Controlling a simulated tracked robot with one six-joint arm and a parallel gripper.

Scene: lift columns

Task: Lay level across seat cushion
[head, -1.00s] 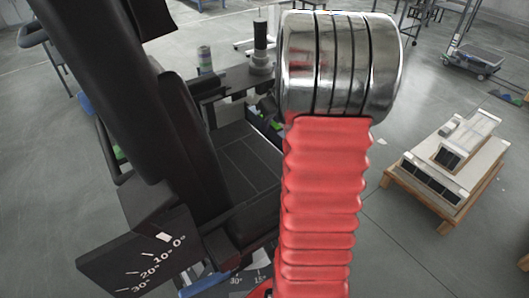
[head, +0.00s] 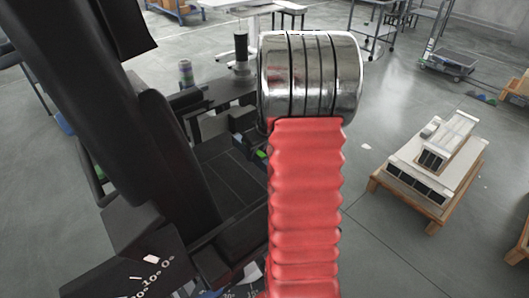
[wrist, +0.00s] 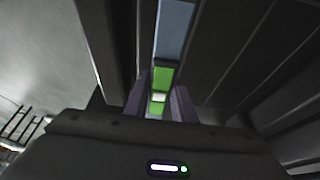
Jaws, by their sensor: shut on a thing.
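The black seat cushion (head: 232,182), with thin seam lines, belongs to a dark chair with a tall backrest (head: 170,150) in the head view. In the wrist view a blue and green bar, which I take to be the level (wrist: 162,78), runs lengthwise between the two fingers of my gripper (wrist: 158,100), which is shut on it. A pale vial shows in its green part. Dark surfaces with lines lie to both sides of the bar; whether it touches the cushion I cannot tell.
Black armrests (head: 205,98) flank the seat, one carrying a dark cylinder (head: 241,48). An angle scale (head: 150,275) is at the lower left. A wooden platform with pale blocks (head: 425,170) stands at right. Grey floor is open between it and my arm.

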